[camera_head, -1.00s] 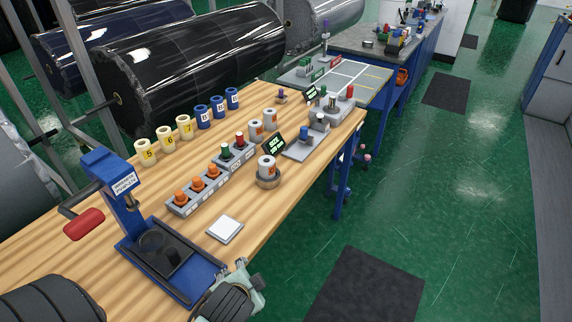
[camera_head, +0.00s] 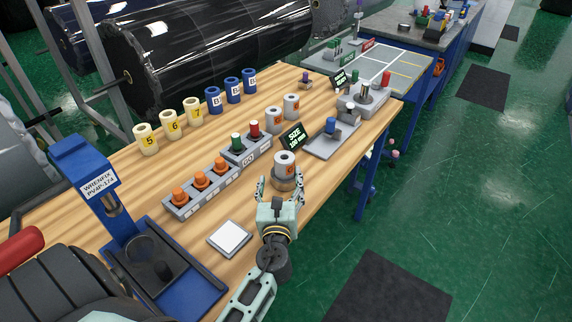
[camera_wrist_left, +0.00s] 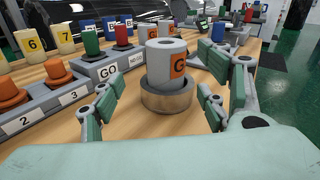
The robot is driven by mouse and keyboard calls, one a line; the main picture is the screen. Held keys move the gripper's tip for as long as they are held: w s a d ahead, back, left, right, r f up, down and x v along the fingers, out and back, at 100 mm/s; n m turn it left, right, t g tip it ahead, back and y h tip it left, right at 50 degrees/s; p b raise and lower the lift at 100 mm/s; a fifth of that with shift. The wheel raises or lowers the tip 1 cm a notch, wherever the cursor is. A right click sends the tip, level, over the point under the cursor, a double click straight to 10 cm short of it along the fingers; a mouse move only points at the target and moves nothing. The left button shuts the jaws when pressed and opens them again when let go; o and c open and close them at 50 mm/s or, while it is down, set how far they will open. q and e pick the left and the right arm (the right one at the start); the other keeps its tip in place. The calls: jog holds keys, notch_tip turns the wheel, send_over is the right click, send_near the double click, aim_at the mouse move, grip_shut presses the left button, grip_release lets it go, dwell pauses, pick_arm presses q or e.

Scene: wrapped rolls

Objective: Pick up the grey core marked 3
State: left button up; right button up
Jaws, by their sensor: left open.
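A grey core (camera_head: 284,163) with an orange label stands upright in a low round holder (camera_head: 286,184) near the table's front edge. In the left wrist view the grey core (camera_wrist_left: 164,64) is straight ahead; its label shows a dark mark turned partly away, which I cannot read surely. My left gripper (camera_head: 280,187) is open, its fingers spread on either side of the holder in the head view. In the left wrist view the fingers (camera_wrist_left: 160,105) are apart, with a gap to the core. Two more grey cores (camera_head: 274,119) (camera_head: 291,105) stand farther back. My right gripper is not in view.
A small SIZE display (camera_head: 295,137) stands just behind the core. A tray with a blue-topped piece (camera_head: 331,130) is to its right. The GO block (camera_head: 246,149) and orange-plug rack (camera_head: 202,190) are to the left. A white pad (camera_head: 230,238) lies in front.

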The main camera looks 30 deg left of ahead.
aim_at(284, 169)
pick_arm(q)
jog(key=shift+w+d+f+m, duration=0.1)
jog(key=shift+w+f+m, duration=0.15)
jog(key=shift+w+m, duration=0.5)
jog(key=shift+w+r+t, duration=0.2)
jog(key=shift+w+t, duration=0.05)
jog(key=shift+t, duration=0.15)
jog(key=x, duration=0.2)
jog(key=p+x, duration=0.1)
jog(key=shift+w+a+r, duration=0.1)
jog(key=shift+a+r, duration=0.15)
jog(key=shift+r, duration=0.05)
jog(key=shift+x, duration=1.25)
jog(key=shift+w+a+f, duration=0.15)
jog(key=shift+w+f, duration=0.05)
jog(key=shift+c, duration=1.1)
jog(key=c, duration=1.1)
jog(key=shift+c, duration=0.3)
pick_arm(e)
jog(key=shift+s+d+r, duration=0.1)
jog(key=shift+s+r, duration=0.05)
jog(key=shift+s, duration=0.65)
